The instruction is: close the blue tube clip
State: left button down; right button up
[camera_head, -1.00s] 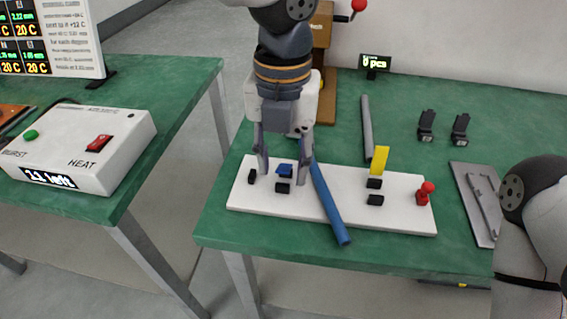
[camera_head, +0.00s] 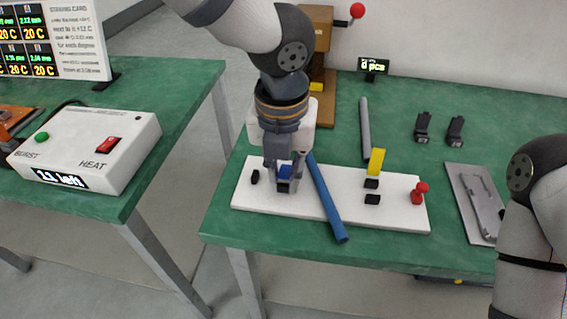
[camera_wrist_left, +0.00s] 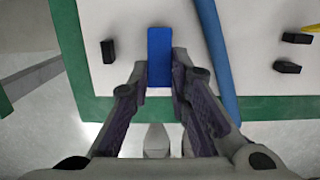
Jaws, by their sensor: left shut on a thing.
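The blue tube clip (camera_head: 285,172) is on the left part of the white board (camera_head: 330,205). My left gripper (camera_head: 284,186) comes down on it from above, its fingers closed in on either side of the clip. In the left wrist view the clip's blue flap (camera_wrist_left: 160,57) lies between the fingertips of the left gripper (camera_wrist_left: 159,90). The fingers hide most of the clip's black base, so I cannot tell whether the clip is fully closed. My right arm (camera_head: 535,200) shows at the right edge, but its gripper is not visible.
A blue tube (camera_head: 327,200) lies slanted across the board close to the left gripper. A raised yellow clip (camera_head: 376,161) and a red knob (camera_head: 419,192) stand further right. A grey tube (camera_head: 365,130), black clips (camera_head: 423,127) and a grey plate (camera_head: 463,207) lie on the green table.

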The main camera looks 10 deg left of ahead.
pick_arm(q)
jog(key=c, duration=1.5)
grip_release()
jog(key=shift+r, duration=0.1)
jog(key=r, duration=0.4)
jog(key=s+r, duration=0.1)
jog(key=r, duration=0.7)
jog(key=shift+s, duration=0.25)
